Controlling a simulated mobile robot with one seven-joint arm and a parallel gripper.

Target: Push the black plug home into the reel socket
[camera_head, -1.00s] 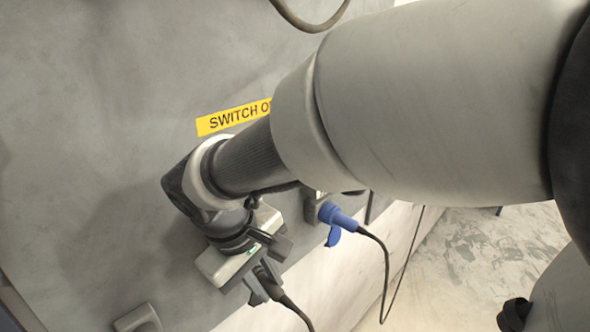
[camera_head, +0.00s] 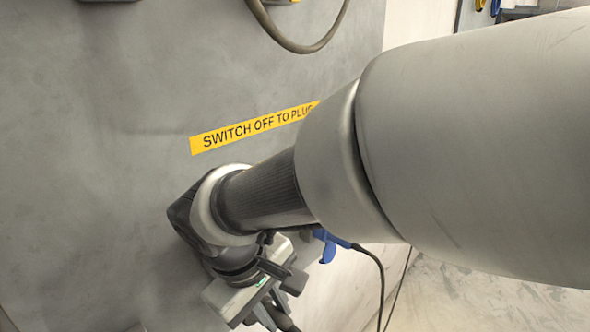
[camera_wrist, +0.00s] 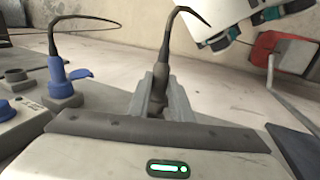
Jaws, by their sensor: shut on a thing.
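My gripper shows in the wrist view (camera_wrist: 162,100) and at the bottom of the head view (camera_head: 268,312). It is shut on the black plug (camera_wrist: 157,103), whose dark body sits between the fingers. The plug's black cable (camera_wrist: 172,45) rises from it and curls at the top of the wrist view. In the head view the plug is mostly hidden by the fingers and the picture's edge. I cannot make out the reel socket, nor whether the plug touches it.
A blue plug (camera_wrist: 58,75) with a dark cable is in an outlet at the left; it also shows behind my arm in the head view (camera_head: 330,245). A yellow "SWITCH OFF TO PLUG" label (camera_head: 250,128) is on the grey panel (camera_head: 100,180). A red object (camera_wrist: 278,52) stands at right.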

